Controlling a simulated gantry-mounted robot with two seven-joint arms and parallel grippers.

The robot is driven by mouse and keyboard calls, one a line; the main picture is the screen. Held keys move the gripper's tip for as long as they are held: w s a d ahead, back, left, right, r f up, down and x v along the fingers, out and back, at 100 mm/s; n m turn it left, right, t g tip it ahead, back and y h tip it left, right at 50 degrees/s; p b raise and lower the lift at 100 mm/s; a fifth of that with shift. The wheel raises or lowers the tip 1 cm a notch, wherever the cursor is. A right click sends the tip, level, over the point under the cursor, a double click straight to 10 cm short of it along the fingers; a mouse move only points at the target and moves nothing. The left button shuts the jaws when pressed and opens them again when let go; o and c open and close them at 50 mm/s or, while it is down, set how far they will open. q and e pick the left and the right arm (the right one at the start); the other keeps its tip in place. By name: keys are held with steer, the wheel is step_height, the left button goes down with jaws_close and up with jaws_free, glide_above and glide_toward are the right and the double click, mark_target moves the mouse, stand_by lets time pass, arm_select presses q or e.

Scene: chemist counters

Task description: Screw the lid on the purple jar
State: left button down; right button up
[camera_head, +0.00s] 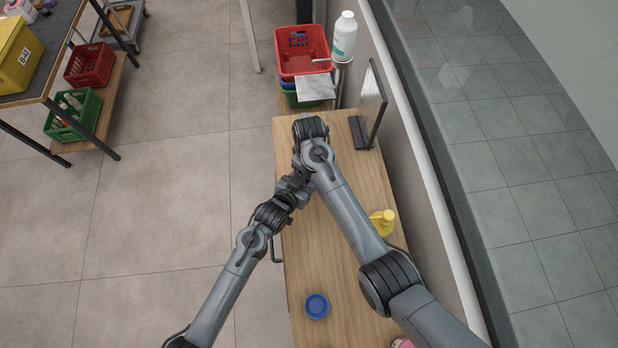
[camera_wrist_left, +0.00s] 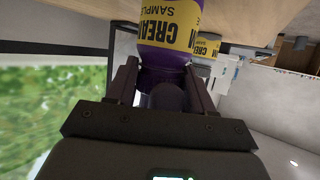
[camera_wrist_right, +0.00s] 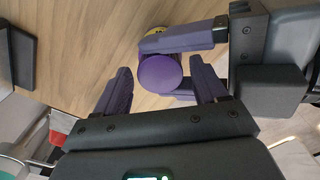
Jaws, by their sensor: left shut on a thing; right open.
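The purple jar (camera_wrist_left: 168,25) with a yellow CREAM SAMPLE label shows upside down at the top of the left wrist view. My left gripper (camera_wrist_left: 163,72) is shut at its narrower purple end. In the right wrist view a round purple lid top (camera_wrist_right: 160,74) sits between the left gripper's fingers, with a bit of yellow label behind it. I cannot tell whether the lid is seated on the jar. My right gripper (camera_wrist_right: 165,82) is open, one finger on each side of the lid and apart from it. In the head view the arms hide the jar.
On the wooden counter (camera_head: 345,275) are a blue round item (camera_head: 316,305), a yellow bottle (camera_head: 382,222) and a dark screen (camera_head: 373,105). A red basket (camera_head: 300,52) and a white bottle (camera_head: 344,38) stand beyond its far end. The front part of the counter is mostly clear.

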arm_select(q)
steer(key=shift+s+f, duration=0.1)
steer(key=shift+f, duration=0.15)
arm_select(e)
steer(key=c, duration=0.9)
steer(key=o, duration=1)
arm_select(q)
steer(key=shift+a, duration=0.1)
arm_select(e)
steer(key=shift+r, duration=2.25)
steer(key=o, duration=0.4)
